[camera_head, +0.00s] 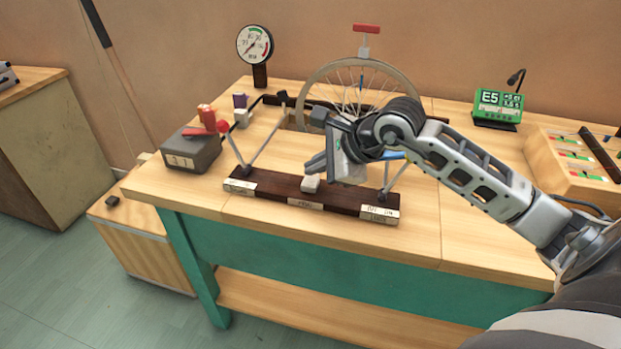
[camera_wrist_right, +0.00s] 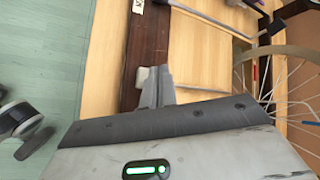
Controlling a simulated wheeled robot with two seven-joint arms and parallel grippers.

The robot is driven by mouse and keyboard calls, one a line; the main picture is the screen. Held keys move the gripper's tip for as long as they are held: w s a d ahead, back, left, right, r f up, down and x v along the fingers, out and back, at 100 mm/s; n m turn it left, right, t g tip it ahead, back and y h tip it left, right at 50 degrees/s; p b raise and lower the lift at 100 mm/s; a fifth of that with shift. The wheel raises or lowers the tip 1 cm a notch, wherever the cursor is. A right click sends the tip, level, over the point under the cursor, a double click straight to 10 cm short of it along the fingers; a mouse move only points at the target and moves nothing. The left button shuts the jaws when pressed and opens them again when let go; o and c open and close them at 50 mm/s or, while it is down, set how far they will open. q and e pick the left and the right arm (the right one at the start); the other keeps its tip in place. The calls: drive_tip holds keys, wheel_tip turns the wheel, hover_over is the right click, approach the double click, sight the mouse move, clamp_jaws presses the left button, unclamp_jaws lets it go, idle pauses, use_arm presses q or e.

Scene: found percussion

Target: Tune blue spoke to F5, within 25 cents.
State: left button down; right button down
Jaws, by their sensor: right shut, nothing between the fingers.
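A spoked wheel (camera_head: 328,78) stands upright in a stand at the back of the bench, partly hidden by my right arm. Its spokes also show in the wrist view (camera_wrist_right: 290,85). A small blue piece (camera_head: 392,155) shows beside my right wrist, and I cannot tell whether it is on a spoke. My right gripper (camera_head: 314,165) is shut and empty, close to a small white block (camera_head: 310,184) on a dark labelled bar (camera_head: 270,190). The gripper's fingertips (camera_wrist_right: 159,78) are beside that block in the wrist view. A green tuner (camera_head: 497,106) reads E5.
A round dial gauge (camera_head: 254,44) stands at back left. A dark grey box (camera_head: 190,150) with red pieces on it sits at the bench's left. A wooden tray (camera_head: 570,160) is at the right. Thin rods rise from the dark bar.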

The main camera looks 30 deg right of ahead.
sight(316, 183)
drive_tip(key=shift+r, duration=0.1)
drive_tip(key=shift+r+p, duration=1.45)
drive_tip(key=shift+r, duration=1)
